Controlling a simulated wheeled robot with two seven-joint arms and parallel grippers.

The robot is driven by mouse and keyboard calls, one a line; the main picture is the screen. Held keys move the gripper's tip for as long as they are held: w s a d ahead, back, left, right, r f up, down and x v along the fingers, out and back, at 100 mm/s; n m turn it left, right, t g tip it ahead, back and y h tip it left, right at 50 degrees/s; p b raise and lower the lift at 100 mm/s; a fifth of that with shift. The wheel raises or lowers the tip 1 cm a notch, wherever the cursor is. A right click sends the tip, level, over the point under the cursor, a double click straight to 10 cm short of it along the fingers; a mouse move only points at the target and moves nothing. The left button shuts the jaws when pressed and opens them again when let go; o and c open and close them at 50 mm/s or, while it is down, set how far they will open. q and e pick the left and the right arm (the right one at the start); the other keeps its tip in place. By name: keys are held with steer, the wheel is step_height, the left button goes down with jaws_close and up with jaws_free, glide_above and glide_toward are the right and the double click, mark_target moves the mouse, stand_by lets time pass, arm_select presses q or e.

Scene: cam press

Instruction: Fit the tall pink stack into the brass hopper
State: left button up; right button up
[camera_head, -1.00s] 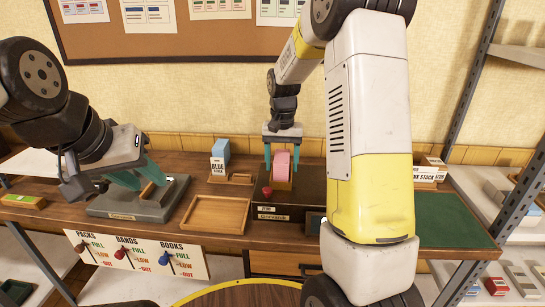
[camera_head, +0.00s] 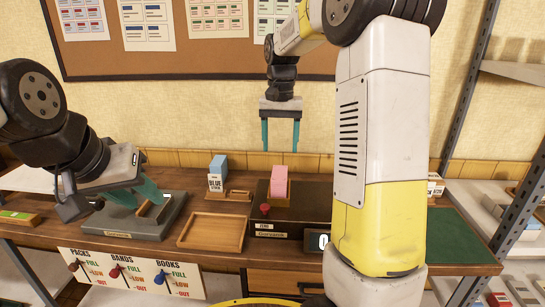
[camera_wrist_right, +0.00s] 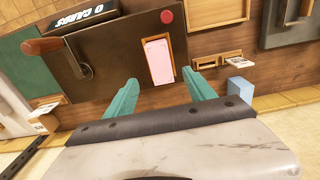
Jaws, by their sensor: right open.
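The tall pink stack (camera_head: 279,180) stands upright in the narrow brass hopper (camera_head: 281,201) on the dark press. In the right wrist view the pink stack (camera_wrist_right: 159,60) sits within the hopper's rim, seen from above. My right gripper (camera_head: 280,149) is raised above and behind the stack, with its teal fingers apart and nothing between them. My left gripper (camera_head: 146,194) is low at the left, its fingers apart over a grey device (camera_head: 150,226) with a wooden bar. Whether the fingers touch the bar cannot be told.
A red button (camera_head: 265,209) sits on the press. An empty wooden tray (camera_head: 210,244) lies to its left. A blue stack (camera_head: 218,167) stands behind the tray. In the wrist view, a brown-handled lever (camera_wrist_right: 45,46) is on the press. A green mat (camera_head: 453,238) lies at the right.

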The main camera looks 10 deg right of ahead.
steer(key=s+a+r+n+t+y, duration=0.1)
steer(key=s+n+t, duration=0.1)
steer(key=s, duration=1)
steer(key=s+a+r+n+t+y, duration=0.1)
steer(key=s+t, duration=0.3)
steer(key=s, duration=0.8)
steer(key=shift+r+n, duration=0.4)
steer(key=shift+r, duration=0.2)
